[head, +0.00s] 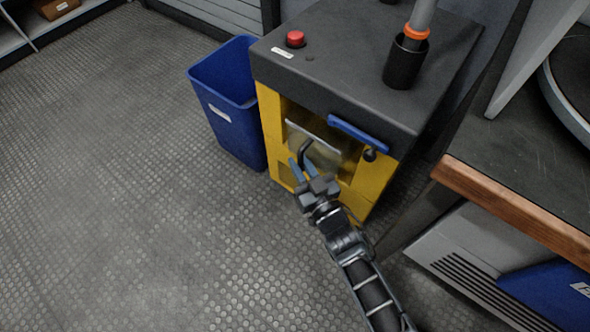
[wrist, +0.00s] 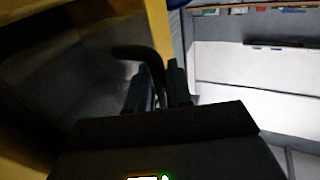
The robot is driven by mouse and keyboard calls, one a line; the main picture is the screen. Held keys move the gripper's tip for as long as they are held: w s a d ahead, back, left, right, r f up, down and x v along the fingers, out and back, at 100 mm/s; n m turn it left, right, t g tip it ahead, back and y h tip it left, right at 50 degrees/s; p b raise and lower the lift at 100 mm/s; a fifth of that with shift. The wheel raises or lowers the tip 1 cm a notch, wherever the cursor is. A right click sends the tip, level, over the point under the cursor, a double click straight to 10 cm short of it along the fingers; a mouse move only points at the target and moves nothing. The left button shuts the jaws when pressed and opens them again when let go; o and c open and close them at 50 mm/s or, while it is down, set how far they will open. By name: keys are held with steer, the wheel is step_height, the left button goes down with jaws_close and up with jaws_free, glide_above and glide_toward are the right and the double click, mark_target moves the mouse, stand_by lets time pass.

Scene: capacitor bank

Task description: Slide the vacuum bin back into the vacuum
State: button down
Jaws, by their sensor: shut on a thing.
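The vacuum (head: 285,130) is a yellow cabinet with a dark grey top, and its front opening shows below a blue lever (head: 358,133). The vacuum bin (head: 328,154) shows in that opening as a greyish, see-through body with a pale top edge. A bent black handle (head: 304,147) stands at its front. My gripper (head: 303,166) is shut on this handle, in front of the cabinet. In the wrist view the black handle (wrist: 138,52) curves down between my gripper's fingers (wrist: 160,88). How deep the bin sits is hard to tell.
A blue waste bin (head: 230,125) stands against the vacuum's left side. A workbench with a wooden edge (head: 510,208) is close on the right, with a grey vented unit (head: 460,265) below it. The textured floor (head: 130,190) to the left is clear.

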mark_target(319, 166)
steer(key=shift+w+d+r, duration=0.1)
steer(key=shift+w+d, duration=0.75)
steer(key=shift+w, duration=0.3)
steer(key=shift+w+d, duration=0.85)
steer(key=shift+w, duration=0.25)
steer(key=shift+f+b, duration=1.15)
steer(key=shift+f, duration=0.2)
steer(key=c, duration=0.9)
jaws_free()
steer(key=shift+f, duration=0.1)
steer(key=shift+c, duration=0.2)
steer(key=shift+s, duration=0.1)
steer(key=p+v, duration=0.2)
steer(key=v, duration=0.5)
steer(key=shift+s+d+p, duration=0.15)
steer(key=shift+s+p, duration=0.15)
steer(key=shift+s, duration=0.05)
